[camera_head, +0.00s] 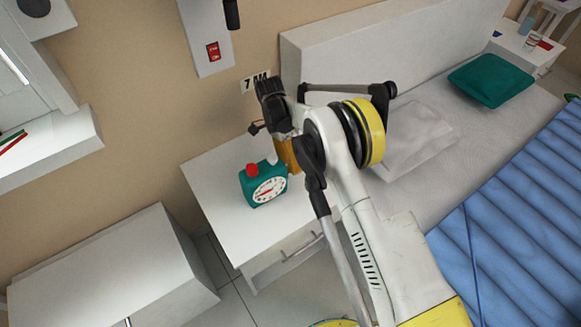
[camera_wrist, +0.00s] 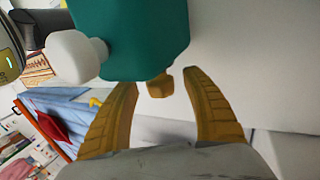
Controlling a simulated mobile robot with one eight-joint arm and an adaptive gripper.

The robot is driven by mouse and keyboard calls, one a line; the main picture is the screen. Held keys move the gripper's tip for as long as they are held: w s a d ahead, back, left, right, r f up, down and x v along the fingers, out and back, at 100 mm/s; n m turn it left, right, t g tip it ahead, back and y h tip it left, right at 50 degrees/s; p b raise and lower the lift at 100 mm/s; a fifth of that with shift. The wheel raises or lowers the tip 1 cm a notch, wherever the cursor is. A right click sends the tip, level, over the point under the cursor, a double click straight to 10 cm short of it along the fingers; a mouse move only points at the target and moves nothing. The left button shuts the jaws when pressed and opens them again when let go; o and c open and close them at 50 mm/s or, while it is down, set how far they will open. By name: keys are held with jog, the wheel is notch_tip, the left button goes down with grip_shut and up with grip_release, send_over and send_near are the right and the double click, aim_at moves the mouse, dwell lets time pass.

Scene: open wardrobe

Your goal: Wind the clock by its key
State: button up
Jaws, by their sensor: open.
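A teal clock (camera_head: 251,190) with a white round dial and a red top stands on a white nightstand (camera_head: 226,207). In the wrist view its teal body (camera_wrist: 135,35) fills the top middle, with a pale knob (camera_wrist: 75,57) at its left. A small yellow-brown key (camera_wrist: 160,86) juts from the clock towards my gripper (camera_wrist: 161,78). The two yellow fingers are open, one on each side of the key, with a visible gap on both sides. In the head view my gripper (camera_head: 290,155) is just behind and right of the clock, partly hidden by my arm.
A bed with a pale pillow (camera_head: 415,135), a green cushion (camera_head: 491,80) and a blue ribbed cover (camera_head: 520,200) lies to the right. A white cabinet (camera_head: 110,270) stands at lower left. The nightstand top in front of the clock is bare.

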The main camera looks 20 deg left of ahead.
jog(key=v, duration=1)
jog(key=shift+r, duration=0.4)
